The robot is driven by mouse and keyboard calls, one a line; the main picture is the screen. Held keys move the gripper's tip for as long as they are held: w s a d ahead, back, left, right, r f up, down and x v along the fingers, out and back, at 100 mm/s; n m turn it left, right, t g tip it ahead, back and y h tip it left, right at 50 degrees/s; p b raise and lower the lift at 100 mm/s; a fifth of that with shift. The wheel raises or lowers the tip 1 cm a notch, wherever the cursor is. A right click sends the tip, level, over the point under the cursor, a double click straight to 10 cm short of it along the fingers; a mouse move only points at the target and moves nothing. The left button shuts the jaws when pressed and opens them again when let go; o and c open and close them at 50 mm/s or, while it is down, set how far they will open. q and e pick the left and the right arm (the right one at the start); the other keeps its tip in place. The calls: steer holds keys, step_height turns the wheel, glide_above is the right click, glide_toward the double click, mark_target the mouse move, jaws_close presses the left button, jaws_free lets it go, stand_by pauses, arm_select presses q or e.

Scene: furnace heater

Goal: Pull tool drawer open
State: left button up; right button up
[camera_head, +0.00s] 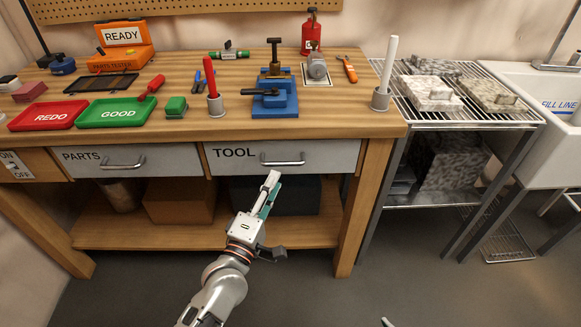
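The tool drawer (235,161) is a grey front labelled TOOL under the workbench, and it looks closed. Its metal bar handle (283,160) is on the right part of the front. My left gripper (273,180) reaches up from below, with its white and teal fingers pointing at the drawer. The fingertips appear just below and left of the handle, with a visible gap to it. The fingers are seen nearly edge-on, so their opening is unclear. Only a small light tip (387,322), perhaps of my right gripper, shows at the bottom edge.
The parts drawer (88,163) with its own handle is to the left. The lower shelf (200,235) holds bins and boxes. The bench leg (361,205) stands right of the tool drawer. The floor (310,285) before the bench is clear. A wire rack (470,118) and sink stand right.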

mark_target(283, 164)
arm_select(q)
steer(key=b+x, duration=0.1)
steer(key=x, duration=0.6)
steer(key=shift+w, duration=0.25)
jaws_close()
